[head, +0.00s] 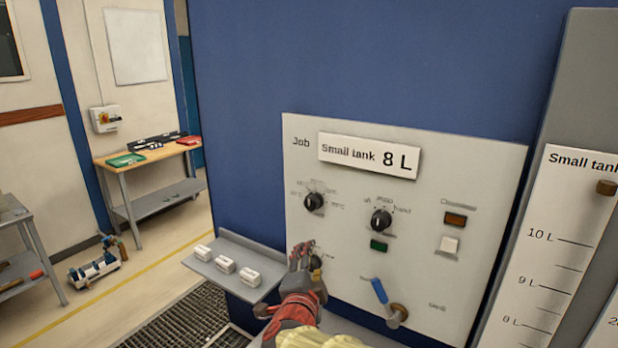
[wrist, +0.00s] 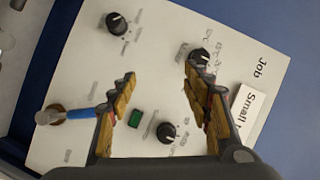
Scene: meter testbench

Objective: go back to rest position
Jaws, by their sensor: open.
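My gripper (head: 302,258) is in front of the lower left part of the white control panel (head: 470,190). In the wrist view its two fingers (wrist: 160,76) are spread apart with nothing between them, only bare panel behind. In the head view it partly covers the lower left black knob (head: 316,262). That knob shows whole in the wrist view (wrist: 117,24), apart from the fingers. The upper left knob (head: 314,202) and the middle knob (head: 381,220) stand clear in the head view. I cannot tell the exact gap to the panel.
A blue-handled lever (head: 379,290) sticks out to the right of my gripper. A small shelf (head: 203,266) with white blocks juts out at its left. A tank scale (head: 555,250) stands at the right. A workbench (head: 150,168) is further back, with open floor before it.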

